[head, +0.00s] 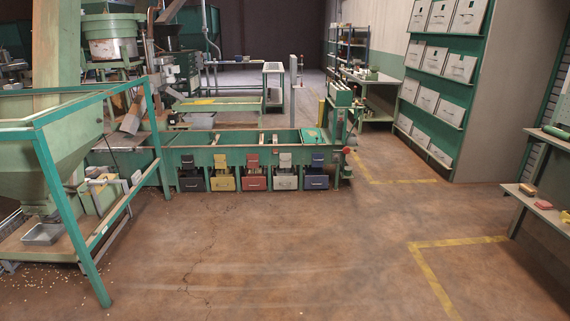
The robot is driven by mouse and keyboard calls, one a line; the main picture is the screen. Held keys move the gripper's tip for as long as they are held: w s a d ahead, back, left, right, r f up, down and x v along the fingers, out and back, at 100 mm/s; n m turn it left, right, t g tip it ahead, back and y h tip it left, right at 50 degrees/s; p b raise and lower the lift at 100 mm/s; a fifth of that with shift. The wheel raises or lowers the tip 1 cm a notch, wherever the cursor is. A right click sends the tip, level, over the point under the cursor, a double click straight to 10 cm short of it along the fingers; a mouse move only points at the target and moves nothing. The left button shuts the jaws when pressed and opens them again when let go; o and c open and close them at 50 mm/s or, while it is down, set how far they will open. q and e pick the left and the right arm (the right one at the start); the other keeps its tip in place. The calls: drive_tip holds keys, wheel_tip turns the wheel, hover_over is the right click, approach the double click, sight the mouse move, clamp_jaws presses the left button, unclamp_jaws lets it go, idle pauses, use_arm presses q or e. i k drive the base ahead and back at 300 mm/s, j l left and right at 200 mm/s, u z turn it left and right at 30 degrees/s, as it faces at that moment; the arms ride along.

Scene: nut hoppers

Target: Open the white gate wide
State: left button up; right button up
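A low green hopper bench stands across the middle of the head view. Along its front is a row of coloured gates. Neither of my grippers is in view.
The yellow gate (223,183) and a dark gate (191,184) are further left. A green-framed hopper stand (70,205) is at the near left. Brown floor (270,260) in front of the bench is clear. A shelf (545,205) is at right.

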sight(285, 158)
drive_tip(key=i+z, duration=0.1)
drive_tip(key=i, duration=4.05)
